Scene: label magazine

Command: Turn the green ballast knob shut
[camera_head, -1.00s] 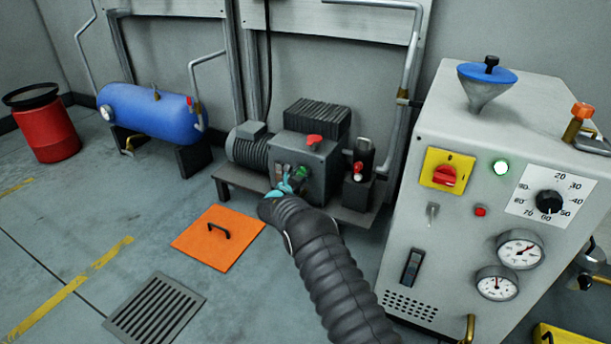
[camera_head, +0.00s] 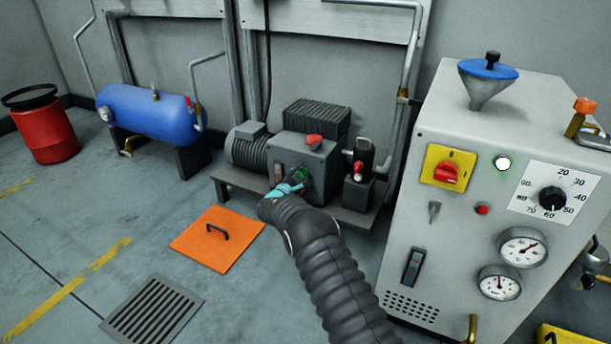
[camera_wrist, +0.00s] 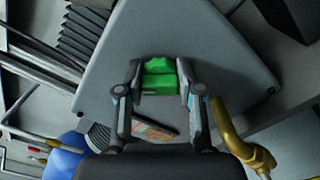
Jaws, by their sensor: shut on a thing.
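The green ballast knob (camera_wrist: 160,78) is a bright green block on the face of a grey box in the wrist view. It also shows as a small green patch on the pump's grey box (camera_head: 318,160) in the head view. My gripper (camera_wrist: 162,90) has one finger on each side of the knob and is shut on it. In the head view my gripper (camera_head: 293,186) reaches the front of the box and hides part of the knob. How far the knob is turned I cannot tell.
A red part (camera_head: 314,140) sits on top of the box. A grey control cabinet (camera_head: 440,130) stands close right of my arm. An orange floor plate (camera_head: 190,240) and a drain grate (camera_head: 152,310) lie left. A blue tank (camera_head: 145,108) is behind.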

